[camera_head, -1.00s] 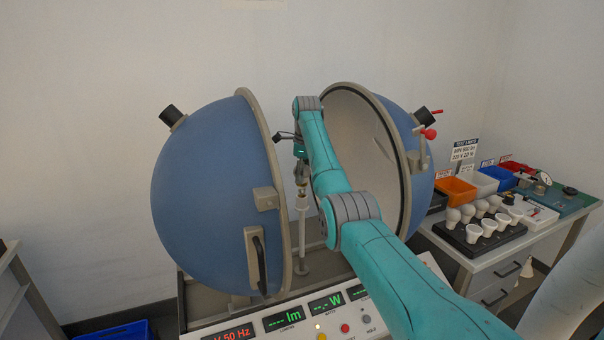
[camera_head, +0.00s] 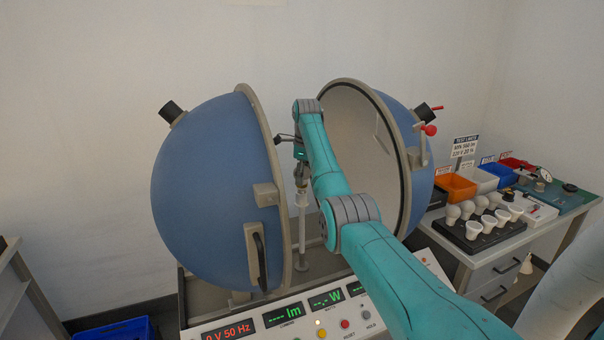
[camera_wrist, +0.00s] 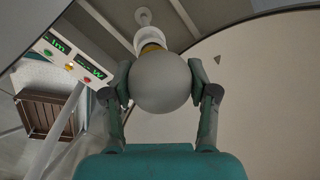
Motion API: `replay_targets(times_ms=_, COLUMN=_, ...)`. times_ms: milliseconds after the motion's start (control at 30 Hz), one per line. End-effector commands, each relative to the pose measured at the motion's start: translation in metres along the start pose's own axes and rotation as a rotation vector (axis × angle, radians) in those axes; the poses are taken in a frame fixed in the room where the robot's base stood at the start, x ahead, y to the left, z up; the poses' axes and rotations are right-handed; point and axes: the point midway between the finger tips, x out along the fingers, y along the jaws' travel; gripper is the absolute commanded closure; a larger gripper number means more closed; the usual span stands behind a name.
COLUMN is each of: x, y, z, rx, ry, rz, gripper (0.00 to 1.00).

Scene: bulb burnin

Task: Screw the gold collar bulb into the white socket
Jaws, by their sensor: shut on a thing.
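In the wrist view my gripper (camera_wrist: 160,88) is shut on the bulb (camera_wrist: 160,82), with a fingertip on each side of its round frosted globe. A gold collar (camera_wrist: 151,48) shows just beyond the globe. The white socket (camera_wrist: 148,35) is in line right behind the collar, on a post; the globe hides part of the joint, so I cannot tell how deep the bulb sits. In the head view my gripper (camera_head: 301,174) points down over the white socket post (camera_head: 302,215) between the two sphere halves. The bulb is mostly hidden by the fingers there.
The blue sphere's left half (camera_head: 210,195) and open right half (camera_head: 362,160) flank my arm. A control panel (camera_head: 310,312) lies in front. A side table at right holds a black tray (camera_head: 462,238) of several bulbs, plus coloured bins (camera_head: 456,187).

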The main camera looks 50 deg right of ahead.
Motion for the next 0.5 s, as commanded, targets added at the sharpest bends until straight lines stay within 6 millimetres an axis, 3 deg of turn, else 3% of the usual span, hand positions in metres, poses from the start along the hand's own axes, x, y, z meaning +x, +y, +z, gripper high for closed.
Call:
replay_targets(times_ms=467, x=0.0040, y=0.0005, z=-0.0006, rx=0.000, ry=0.000, rz=0.001, gripper=0.73)
replay_targets(times_ms=500, x=0.0041, y=0.0005, z=-0.0007, rx=0.000, ry=0.000, rz=0.001, gripper=0.34)
